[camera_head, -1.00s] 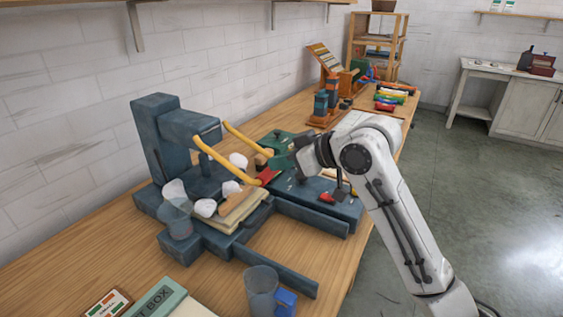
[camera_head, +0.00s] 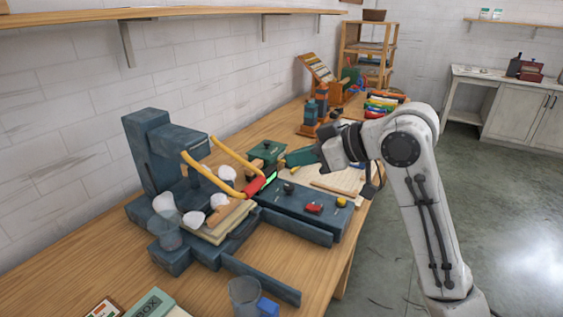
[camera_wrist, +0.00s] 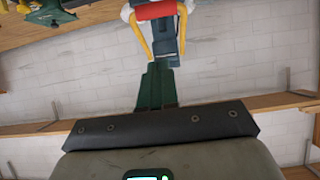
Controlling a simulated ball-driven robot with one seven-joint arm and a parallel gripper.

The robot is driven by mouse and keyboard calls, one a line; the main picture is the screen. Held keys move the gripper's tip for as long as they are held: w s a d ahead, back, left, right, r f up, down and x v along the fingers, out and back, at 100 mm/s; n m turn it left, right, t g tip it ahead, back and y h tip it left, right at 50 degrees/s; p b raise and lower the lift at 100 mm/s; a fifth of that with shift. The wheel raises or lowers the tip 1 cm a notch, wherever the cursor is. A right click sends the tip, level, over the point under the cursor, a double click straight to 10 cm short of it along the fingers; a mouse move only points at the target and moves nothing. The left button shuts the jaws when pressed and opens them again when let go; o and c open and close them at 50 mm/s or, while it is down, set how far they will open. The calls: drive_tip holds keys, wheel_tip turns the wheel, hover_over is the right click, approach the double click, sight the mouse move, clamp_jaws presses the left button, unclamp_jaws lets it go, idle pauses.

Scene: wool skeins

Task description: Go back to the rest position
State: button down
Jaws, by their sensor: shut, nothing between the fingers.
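My gripper (camera_head: 290,160) is at the end of my white arm, over the back right of the blue-grey machine (camera_head: 165,150). Its dark green fingers are shut with nothing between them; they also show together in the wrist view (camera_wrist: 158,68). The machine has a yellow lever (camera_head: 205,172) with a red grip (camera_head: 256,187). The red grip also shows in the wrist view (camera_wrist: 156,10), beyond the fingertips and apart from them. Several white wool lumps (camera_head: 194,218) lie on and around the machine's pale bed.
A clear cup (camera_head: 243,295) and a small blue block (camera_head: 268,307) stand at the table's front edge. Coloured rolls (camera_head: 384,102) and a wooden rack (camera_head: 366,55) are at the back. The floor (camera_head: 470,195) at right is open.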

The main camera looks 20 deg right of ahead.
drive_tip(key=s+a+f+m+h, duration=0.1)
drive_tip(key=s+f+m, duration=0.1)
drive_tip(key=s+f, duration=0.2)
drive_tip(key=s+a+f+m+g+h, duration=0.1)
drive_tip(key=s+f, duration=0.3)
drive_tip(key=f, duration=0.7)
drive_tip(key=s+a+f+m+h, duration=0.1)
drive_tip(key=s+f, duration=0.3)
drive_tip(key=f, duration=0.4)
drive_tip(key=shift+s+a+m+g, duration=0.2)
drive_tip(key=shift+s+m+g, duration=0.1)
drive_tip(key=shift+m, duration=0.6)
drive_tip(key=s+d+f+g+h, duration=0.1)
drive_tip(key=s+d+f+g, duration=0.1)
drive_tip(key=s+f, duration=0.3)
drive_tip(key=s+d+f+m+g+h, duration=0.1)
drive_tip(key=s+f, duration=0.3)
drive_tip(key=s, duration=0.7)
drive_tip(key=s+d+f+g+h+p, duration=0.1)
drive_tip(key=s+f+g, duration=0.3)
drive_tip(key=s, duration=0.5)
drive_tip(key=shift+d+f+m+h, duration=0.4)
drive_tip(key=shift+d+f+h, duration=0.3)
drive_tip(key=shift+d+f, duration=0.15)
